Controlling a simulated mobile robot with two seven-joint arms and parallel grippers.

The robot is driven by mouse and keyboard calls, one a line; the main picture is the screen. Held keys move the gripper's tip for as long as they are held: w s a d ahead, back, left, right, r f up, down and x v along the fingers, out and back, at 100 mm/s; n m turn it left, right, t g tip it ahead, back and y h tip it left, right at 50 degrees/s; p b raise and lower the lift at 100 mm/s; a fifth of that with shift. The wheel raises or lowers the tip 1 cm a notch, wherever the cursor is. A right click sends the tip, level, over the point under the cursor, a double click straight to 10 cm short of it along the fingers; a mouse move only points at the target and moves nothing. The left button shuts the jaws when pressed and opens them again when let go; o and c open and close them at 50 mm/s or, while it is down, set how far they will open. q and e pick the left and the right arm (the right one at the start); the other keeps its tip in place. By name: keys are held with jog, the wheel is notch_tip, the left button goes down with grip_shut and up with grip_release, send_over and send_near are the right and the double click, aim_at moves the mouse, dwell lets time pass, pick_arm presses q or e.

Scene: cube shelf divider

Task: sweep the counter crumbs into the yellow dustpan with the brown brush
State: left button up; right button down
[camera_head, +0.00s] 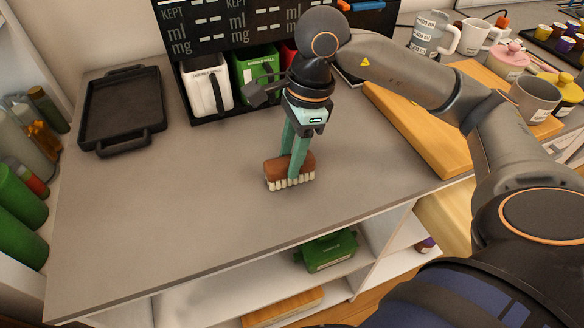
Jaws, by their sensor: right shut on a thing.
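A brown brush (274,171) with pale bristles along its lower edge is on the grey counter (190,210), near its front edge. My right gripper (295,165) reaches down from above, its green fingers shut on the brush. The bristles appear to touch or nearly touch the counter. I cannot make out any crumbs on the counter. No yellow dustpan shows clearly in this view. My left gripper is not in view.
A black tray (122,108) lies at the back left. A wooden board (420,125) lies right. Below, an open shelf holds a green box (328,250). The counter's left middle is clear.

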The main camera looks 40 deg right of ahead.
aim_at(278, 168)
jog(key=shift+r+p, duration=1.5)
jog(key=shift+r, duration=0.9)
jog(key=n, duration=0.2)
jog(key=a+n+g+p, duration=0.1)
jog(key=n, duration=0.1)
jog(key=shift+w+n+p, duration=0.15)
jog(key=shift+n+p, duration=0.15)
jog(key=shift+n, duration=0.1)
jog(key=n, duration=0.2)
jog(key=a+n+g+p, duration=0.1)
jog(key=n, duration=0.2)
jog(key=shift+f+p, duration=0.1)
jog(key=shift+p, duration=0.2)
jog(key=n, duration=0.2)
jog(key=n+p, duration=0.1)
jog(key=n, duration=0.1)
jog(key=shift+w+a+g+h, duration=0.1)
jog(key=shift+a+g+h, duration=0.2)
jog(key=shift+h, duration=0.1)
jog(key=n, duration=0.2)
jog(key=n+p, duration=0.1)
jog(key=shift+a+f+n+h, duration=0.1)
jog(key=shift+a+n+h, duration=0.2)
jog(key=shift+h, duration=0.1)
jog(key=n, duration=0.3)
jog(key=shift+a+f+n+h+p, duration=0.1)
jog(key=shift+f+n+h+p, duration=0.1)
jog(key=shift+n+h+p, duration=0.1)
